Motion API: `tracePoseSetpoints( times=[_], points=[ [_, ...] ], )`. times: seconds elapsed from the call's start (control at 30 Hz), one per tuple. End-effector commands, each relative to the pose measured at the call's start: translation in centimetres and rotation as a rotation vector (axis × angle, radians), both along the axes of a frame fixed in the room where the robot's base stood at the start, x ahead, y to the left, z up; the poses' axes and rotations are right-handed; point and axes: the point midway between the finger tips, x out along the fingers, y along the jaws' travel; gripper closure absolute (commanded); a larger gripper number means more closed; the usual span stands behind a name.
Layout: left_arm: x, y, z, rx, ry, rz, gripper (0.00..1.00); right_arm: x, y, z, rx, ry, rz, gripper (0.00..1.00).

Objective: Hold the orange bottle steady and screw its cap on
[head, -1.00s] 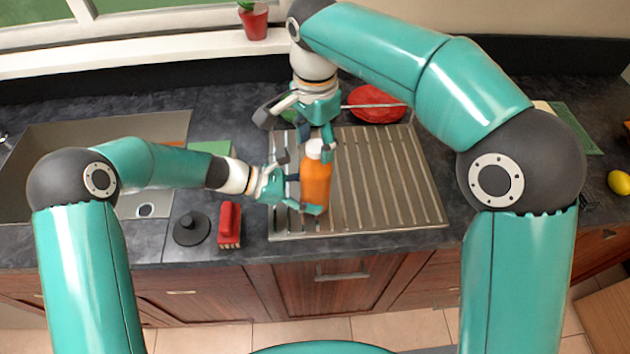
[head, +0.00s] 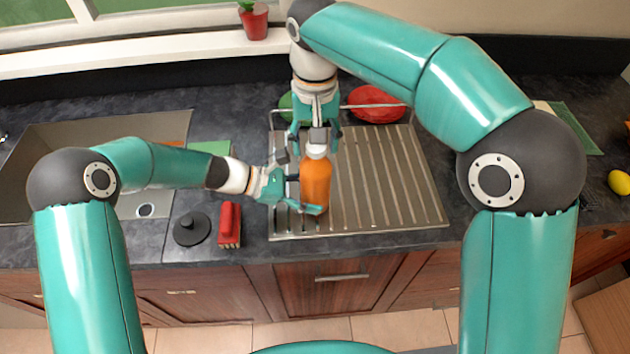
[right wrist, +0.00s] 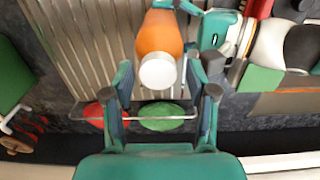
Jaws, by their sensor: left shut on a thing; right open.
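The orange bottle (head: 316,183) stands upright on the ribbed metal drainboard. Its white cap (head: 316,151) sits on top; how tightly it is seated, I cannot tell. The bottle (right wrist: 160,35) and cap (right wrist: 157,74) also show in the right wrist view. My left gripper (head: 302,193) is shut on the bottle's body from the left; it partly shows in the right wrist view (right wrist: 216,32). My right gripper (head: 316,134) points down above and just behind the cap. It is open, and in the right wrist view its fingers (right wrist: 158,76) stand apart on both sides of the cap.
The drainboard (head: 400,190) has free room right of the bottle. Behind it are a red plate (head: 376,103) and a green one (right wrist: 163,117) by a wire rack. A red brush (head: 229,224) and a black lid-like disc (head: 191,229) lie left, near the sink (head: 60,140).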

Motion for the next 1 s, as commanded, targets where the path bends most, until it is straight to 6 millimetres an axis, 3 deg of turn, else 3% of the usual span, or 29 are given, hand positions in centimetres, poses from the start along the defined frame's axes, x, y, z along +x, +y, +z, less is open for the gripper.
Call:
tracePoseSetpoints(
  times=[0.5, 0.77, 0.8, 1.0],
  points=[
    [-0.04, 0.01, -0.08, 0.001, 0.000, -0.001, 0.97, 0.00, 0.00, 0.00, 0.000, 0.000, 0.476, 0.43],
    [-0.04, 0.01, -0.08, 0.001, 0.000, -0.001, 0.97, 0.00, 0.00, 0.00, 0.000, 0.000, 0.529, 0.43],
    [-0.04, 0.01, -0.08, 0.001, 0.000, -0.001, 0.97, 0.00, 0.00, 0.00, 0.000, 0.000, 0.528, 0.45],
    [-0.03, 0.01, -0.08, 0.001, 0.000, -0.001, 0.97, -0.01, 0.02, -0.01, 0.000, 0.000, 0.527, 0.78]
  ],
)
